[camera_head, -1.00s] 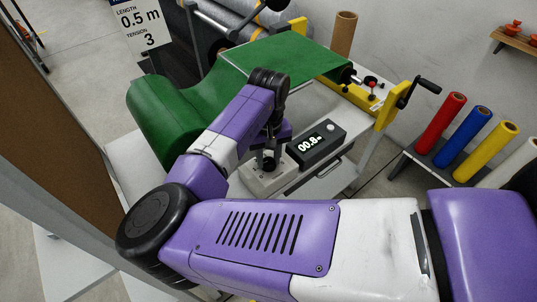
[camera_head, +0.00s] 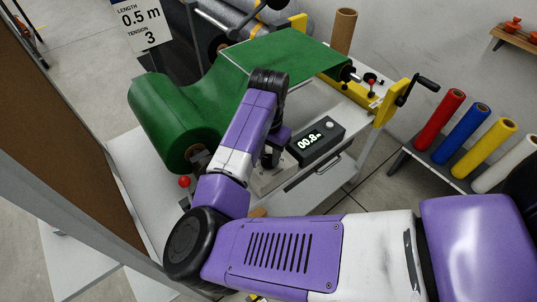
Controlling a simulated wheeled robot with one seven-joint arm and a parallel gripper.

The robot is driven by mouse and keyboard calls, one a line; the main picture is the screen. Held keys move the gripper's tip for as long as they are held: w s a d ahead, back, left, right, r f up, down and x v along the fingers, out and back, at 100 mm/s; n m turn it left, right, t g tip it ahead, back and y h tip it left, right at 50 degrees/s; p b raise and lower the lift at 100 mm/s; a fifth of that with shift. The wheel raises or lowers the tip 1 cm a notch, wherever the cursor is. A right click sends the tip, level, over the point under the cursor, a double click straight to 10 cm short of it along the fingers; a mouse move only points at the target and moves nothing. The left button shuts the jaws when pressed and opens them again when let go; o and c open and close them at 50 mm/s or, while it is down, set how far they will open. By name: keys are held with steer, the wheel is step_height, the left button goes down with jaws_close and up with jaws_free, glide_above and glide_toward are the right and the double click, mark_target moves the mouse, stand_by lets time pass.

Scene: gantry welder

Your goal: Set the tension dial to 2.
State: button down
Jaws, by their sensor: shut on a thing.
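My gripper (camera_head: 269,160) points down at the front of the machine's white bench, beside the display box. Its fingers are dark and partly hidden by my forearm. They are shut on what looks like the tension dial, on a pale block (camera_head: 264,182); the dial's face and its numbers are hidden. The display box (camera_head: 316,141) reads 00.8 m and has a pale round knob (camera_head: 328,126) on top. A sign (camera_head: 137,22) at the upper left reads length 0.5 m, tension 3.
A green roll (camera_head: 165,120) feeds a sheet across the bench. A red-ball lever (camera_head: 184,182) stands left of my forearm. A hand crank (camera_head: 418,88) is on the yellow frame at right. Coloured rolls (camera_head: 440,120) stand on a rack further right. A brown board edges the left.

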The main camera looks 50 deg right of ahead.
mark_target(269, 158)
steer(key=shift+r+m, duration=0.1)
steer(key=shift+m, duration=0.5)
steer(key=c, duration=1)
jaws_free()
steer(key=shift+o, duration=0.2)
steer(key=shift+r+b, duration=0.35)
steer(key=shift+r, duration=3.55)
